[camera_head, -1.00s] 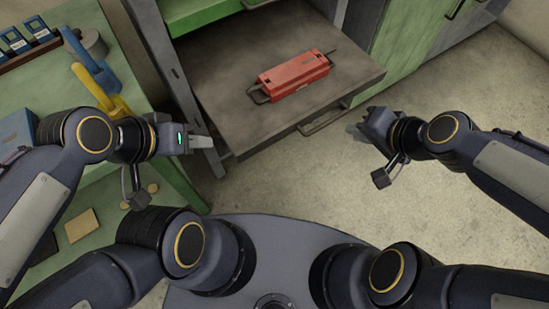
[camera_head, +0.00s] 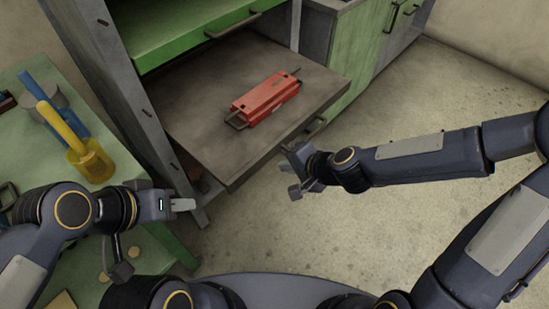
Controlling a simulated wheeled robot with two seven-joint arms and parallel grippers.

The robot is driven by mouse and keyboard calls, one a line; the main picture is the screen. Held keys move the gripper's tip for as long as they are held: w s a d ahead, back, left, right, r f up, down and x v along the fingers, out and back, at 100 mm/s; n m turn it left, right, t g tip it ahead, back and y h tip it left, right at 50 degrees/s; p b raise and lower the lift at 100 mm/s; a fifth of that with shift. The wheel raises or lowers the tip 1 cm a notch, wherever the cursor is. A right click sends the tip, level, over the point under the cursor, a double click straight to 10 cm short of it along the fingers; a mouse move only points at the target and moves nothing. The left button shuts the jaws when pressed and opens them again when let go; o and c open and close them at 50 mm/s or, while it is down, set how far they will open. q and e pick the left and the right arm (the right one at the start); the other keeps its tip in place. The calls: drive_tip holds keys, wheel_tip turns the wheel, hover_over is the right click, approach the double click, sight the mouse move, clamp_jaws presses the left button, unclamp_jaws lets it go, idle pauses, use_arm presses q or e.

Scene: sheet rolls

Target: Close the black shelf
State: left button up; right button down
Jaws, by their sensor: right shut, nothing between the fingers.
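The black shelf (camera_head: 195,135) is a dark grey drawer-like board pulled out of a cabinet, with a handle (camera_head: 316,126) on its front edge. A red case (camera_head: 268,97) with thin handles at its ends lies on it. My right gripper (camera_head: 287,160) is shut and empty, just in front of the shelf's front edge, below the handle in the picture; whether it touches the edge I cannot tell. My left gripper (camera_head: 184,205) is by the shelf's near left corner, beside the cabinet post, with nothing visible in it; its finger gap does not show.
A green drawer (camera_head: 180,35) sits above the shelf, and a grey post (camera_head: 125,85) stands at its left. A green workbench (camera_head: 35,150) with yellow (camera_head: 88,160) and blue tools is at left. Bare floor (camera_head: 420,110) lies at right.

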sight(266, 156)
use_arm(q)
drive_tip(key=shift+r+p, duration=0.25)
drive_tip(key=shift+p, duration=0.15)
use_arm(e)
drive_tip(key=shift+w+a+f, duration=0.1)
drive_tip(key=shift+w+a, duration=0.6)
drive_tip(key=shift+a, duration=0.2)
drive_tip(key=shift+w+a+f, duration=0.1)
drive_tip(key=shift+w+a, duration=0.6)
drive_tip(key=shift+a, duration=0.15)
drive_tip(key=shift+a, duration=0.1)
